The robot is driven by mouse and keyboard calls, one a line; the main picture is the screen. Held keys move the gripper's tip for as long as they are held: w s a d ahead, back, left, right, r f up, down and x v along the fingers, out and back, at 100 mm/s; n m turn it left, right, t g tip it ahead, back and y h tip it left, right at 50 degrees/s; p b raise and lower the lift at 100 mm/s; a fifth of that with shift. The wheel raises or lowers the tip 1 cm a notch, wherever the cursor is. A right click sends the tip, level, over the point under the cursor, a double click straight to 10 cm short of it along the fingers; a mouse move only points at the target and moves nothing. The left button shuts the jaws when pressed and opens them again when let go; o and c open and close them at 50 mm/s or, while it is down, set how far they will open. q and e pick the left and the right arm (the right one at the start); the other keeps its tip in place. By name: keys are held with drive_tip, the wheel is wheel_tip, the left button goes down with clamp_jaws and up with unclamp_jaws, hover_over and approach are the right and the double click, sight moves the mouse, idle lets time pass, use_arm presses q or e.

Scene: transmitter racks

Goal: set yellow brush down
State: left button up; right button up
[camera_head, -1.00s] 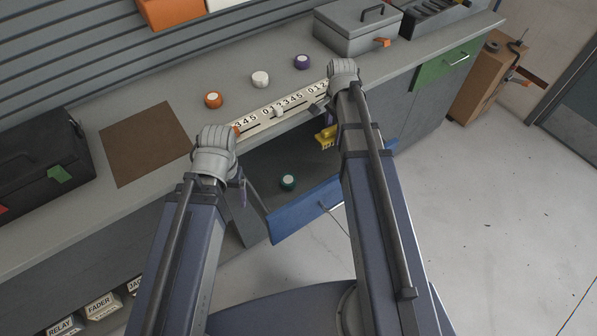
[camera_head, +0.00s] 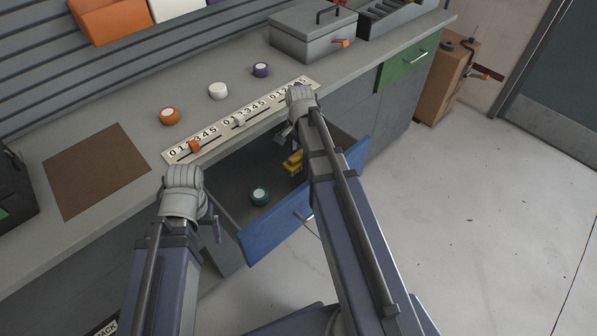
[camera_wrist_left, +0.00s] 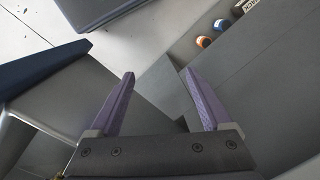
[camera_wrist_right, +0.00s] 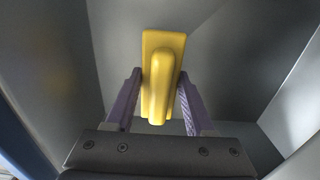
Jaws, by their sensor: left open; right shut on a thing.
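The yellow brush (camera_head: 293,160) is held by my right gripper (camera_wrist_right: 160,78), inside the open blue-fronted drawer (camera_head: 275,226). In the right wrist view the brush (camera_wrist_right: 163,45) has its handle between the two purple fingers, with grey drawer walls around it. Whether its underside touches the drawer floor is hidden. My left gripper (camera_wrist_left: 159,74) is open and empty; in the head view it hangs with its fingers (camera_head: 216,228) outside the drawer, left of it.
A green round item (camera_head: 260,196) lies in the drawer, left of the brush. The counter above holds a numbered slider strip (camera_head: 240,121), orange (camera_head: 169,116), white (camera_head: 218,91) and purple (camera_head: 261,70) round items, a brown mat (camera_head: 95,170) and a grey box (camera_head: 313,35).

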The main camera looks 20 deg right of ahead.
sight(300, 165)
drive_tip(key=shift+f+b, duration=1.9)
drive_tip(key=shift+f, duration=0.2)
drive_tip(key=shift+r, duration=0.15)
drive_tip(key=o, duration=0.8)
drive_tip(key=shift+f, duration=0.25)
drive_tip(key=o, duration=0.5)
drive_tip(key=shift+r, duration=0.1)
wheel_tip(300, 165, up, 12)
drive_tip(key=p, duration=1.2)
drive_tip(key=shift+r, duration=0.15)
